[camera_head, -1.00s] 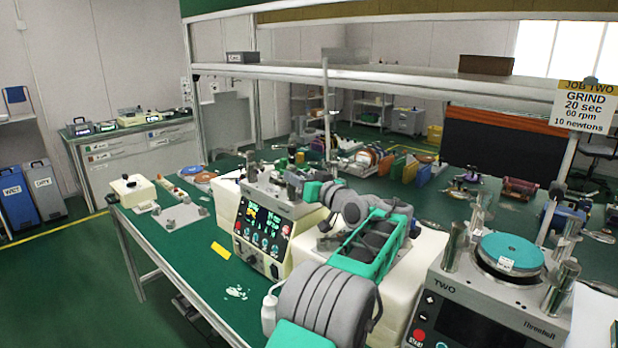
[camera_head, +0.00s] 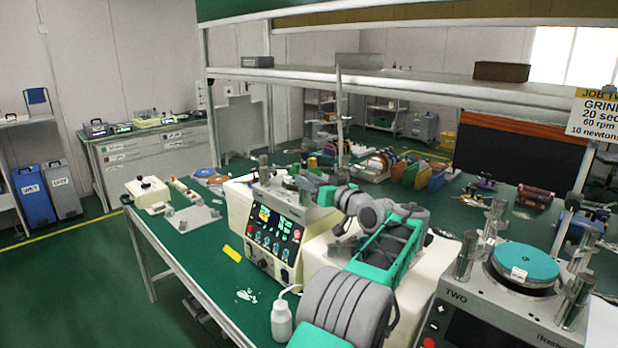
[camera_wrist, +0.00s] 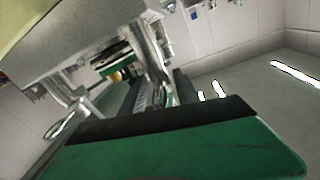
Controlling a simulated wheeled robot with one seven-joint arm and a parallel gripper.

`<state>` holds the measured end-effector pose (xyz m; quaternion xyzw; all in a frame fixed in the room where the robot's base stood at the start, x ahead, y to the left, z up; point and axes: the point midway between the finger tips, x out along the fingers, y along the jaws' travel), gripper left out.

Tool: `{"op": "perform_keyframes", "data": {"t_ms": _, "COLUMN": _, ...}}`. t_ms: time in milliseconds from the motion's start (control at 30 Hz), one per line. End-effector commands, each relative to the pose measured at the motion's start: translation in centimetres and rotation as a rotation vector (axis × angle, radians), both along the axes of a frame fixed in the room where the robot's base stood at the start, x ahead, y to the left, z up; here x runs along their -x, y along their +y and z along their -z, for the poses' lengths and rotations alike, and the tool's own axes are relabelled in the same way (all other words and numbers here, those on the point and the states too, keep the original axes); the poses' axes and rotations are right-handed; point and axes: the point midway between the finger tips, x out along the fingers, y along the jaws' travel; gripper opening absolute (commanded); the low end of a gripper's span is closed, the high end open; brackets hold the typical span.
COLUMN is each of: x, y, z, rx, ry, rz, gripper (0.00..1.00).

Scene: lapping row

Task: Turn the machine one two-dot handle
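A cream machine with a dark lit control panel (camera_head: 272,232) and a grey top stands mid-bench in the head view. I take it as machine one; no number is readable on it. My arm reaches from the lower right to its top. My gripper (camera_head: 308,186) is at the right side of that top, among metal posts, and its fingers cannot be made out. In the wrist view, a green block with a black edge (camera_wrist: 175,145) fills the bottom, with metal posts (camera_wrist: 155,50) and a silver ring (camera_wrist: 67,125) beyond. No two-dot mark on a handle is readable.
A machine marked TWO (camera_head: 455,297) with a teal disc (camera_head: 525,263) stands at the right. A white bottle (camera_head: 281,322) stands in front of machine one. A yellow label (camera_head: 232,254) lies on the green bench. A shelf (camera_head: 420,82) spans above the bench.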

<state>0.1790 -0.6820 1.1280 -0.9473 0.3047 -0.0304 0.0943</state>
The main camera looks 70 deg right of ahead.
Motion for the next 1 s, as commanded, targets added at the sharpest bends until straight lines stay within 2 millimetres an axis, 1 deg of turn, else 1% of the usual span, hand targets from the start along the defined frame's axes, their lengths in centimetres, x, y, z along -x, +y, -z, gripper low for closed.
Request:
{"op": "perform_keyframes", "data": {"t_ms": 67, "x": -0.1, "y": 0.0, "z": -1.0, "rx": 0.005, "ry": 0.0, "rz": -0.002, "gripper": 0.37}}
{"op": "perform_keyframes", "data": {"t_ms": 167, "x": -0.2, "y": 0.1, "z": -3.1, "rx": 0.006, "ry": 0.001, "rz": -0.004, "gripper": 0.37}}
{"op": "perform_keyframes", "data": {"t_ms": 433, "x": 1.1, "y": 5.1, "z": -9.0, "rx": 0.005, "ry": 0.002, "rz": -0.002, "gripper": 0.37}}
{"op": "perform_keyframes", "data": {"t_ms": 600, "x": 2.3, "y": 9.4, "z": -10.8, "rx": 0.004, "ry": 0.001, "rz": 0.0, "gripper": 0.37}}
{"op": "perform_keyframes", "data": {"t_ms": 700, "x": 2.9, "y": 11.4, "z": -11.7, "rx": 0.003, "ry": 0.001, "rz": -0.001, "gripper": 0.37}}
{"op": "perform_keyframes", "data": {"t_ms": 833, "x": 3.3, "y": 13.1, "z": -12.5, "rx": 0.002, "ry": -0.001, "rz": -0.002, "gripper": 0.37}}
{"op": "perform_keyframes", "data": {"t_ms": 1000, "x": 3.3, "y": 13.7, "z": -12.8, "rx": 0.0, "ry": -0.001, "rz": -0.004, "gripper": 0.37}}
